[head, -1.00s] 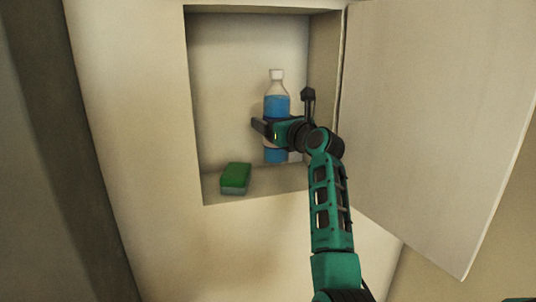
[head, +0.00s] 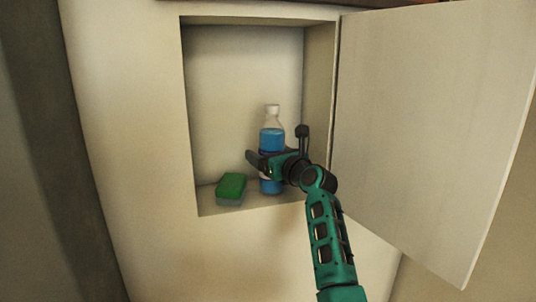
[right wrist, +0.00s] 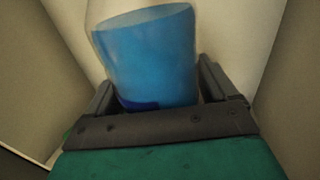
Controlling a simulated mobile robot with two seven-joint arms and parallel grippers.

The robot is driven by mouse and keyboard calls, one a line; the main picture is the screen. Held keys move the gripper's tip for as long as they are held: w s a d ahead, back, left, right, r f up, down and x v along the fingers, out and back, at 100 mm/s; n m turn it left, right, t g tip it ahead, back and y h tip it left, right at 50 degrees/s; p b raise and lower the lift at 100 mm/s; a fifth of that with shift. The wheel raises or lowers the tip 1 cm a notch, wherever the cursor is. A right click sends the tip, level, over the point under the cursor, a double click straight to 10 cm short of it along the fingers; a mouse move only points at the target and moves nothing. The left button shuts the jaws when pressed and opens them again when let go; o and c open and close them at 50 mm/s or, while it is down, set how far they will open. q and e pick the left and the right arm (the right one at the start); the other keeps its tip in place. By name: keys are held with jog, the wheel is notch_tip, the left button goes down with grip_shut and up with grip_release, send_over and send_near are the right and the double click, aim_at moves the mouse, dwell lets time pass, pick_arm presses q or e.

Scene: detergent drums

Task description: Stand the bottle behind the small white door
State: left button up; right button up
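The clear bottle with blue liquid and a white cap (head: 272,137) is upright inside the wall cabinet, close to its floor; I cannot tell if its base touches. My right gripper (head: 277,162) reaches in from the front, with its fingers on both sides of the bottle and shut on it. In the right wrist view the blue bottle body (right wrist: 150,55) sits between the fingers (right wrist: 158,95). The small white door (head: 430,140) stands wide open on the right. My left gripper is not in view.
A green sponge (head: 230,188) lies on the cabinet floor (head: 208,207), left of the bottle. The cabinet's right side wall (head: 320,95) is close to my right gripper. The space above and behind the sponge is clear.

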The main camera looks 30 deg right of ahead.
jog(key=shift+o, duration=1)
